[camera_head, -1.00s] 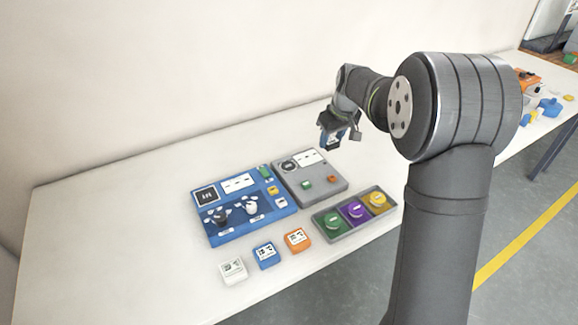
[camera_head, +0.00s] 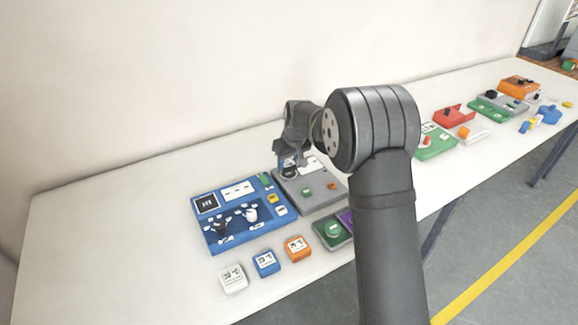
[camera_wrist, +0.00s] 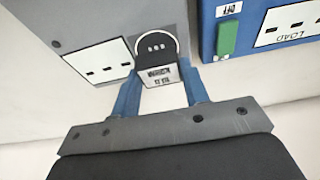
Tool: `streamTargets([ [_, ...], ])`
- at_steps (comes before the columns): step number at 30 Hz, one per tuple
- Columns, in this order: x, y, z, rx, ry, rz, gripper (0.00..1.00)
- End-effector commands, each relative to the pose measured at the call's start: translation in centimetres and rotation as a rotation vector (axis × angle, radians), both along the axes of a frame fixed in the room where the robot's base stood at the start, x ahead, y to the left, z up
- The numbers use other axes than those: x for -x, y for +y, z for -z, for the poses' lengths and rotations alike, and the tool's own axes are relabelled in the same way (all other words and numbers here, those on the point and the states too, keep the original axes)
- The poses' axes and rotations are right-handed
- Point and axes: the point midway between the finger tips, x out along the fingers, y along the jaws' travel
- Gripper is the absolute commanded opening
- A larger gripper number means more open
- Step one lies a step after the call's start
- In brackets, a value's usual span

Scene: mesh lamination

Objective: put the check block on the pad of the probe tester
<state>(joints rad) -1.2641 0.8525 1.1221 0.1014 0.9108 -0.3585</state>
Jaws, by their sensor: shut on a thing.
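My gripper (camera_head: 291,164) is low over the back left part of the grey probe tester (camera_head: 322,203). In the wrist view its blue fingers (camera_wrist: 163,88) are shut on the check block (camera_wrist: 161,76), a small block with a dark and pale lettered face. The block partly covers the pad. I cannot tell whether block and pad touch. In the head view my gripper hides the block and most of the pad.
A blue panel (camera_head: 208,235) with knobs adjoins the tester on the left. White (camera_head: 232,278), blue (camera_head: 265,263) and orange (camera_head: 297,248) blocks lie in front. The table's left side is clear.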

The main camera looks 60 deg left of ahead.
Motion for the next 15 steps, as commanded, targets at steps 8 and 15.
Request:
streamTargets([
  [8, 0.0, 0.0, 1.9, -0.002, 0.0, 0.0, 0.18],
  [15, 0.0, 0.0, 2.3, -0.001, 0.0, 0.0, 0.43],
])
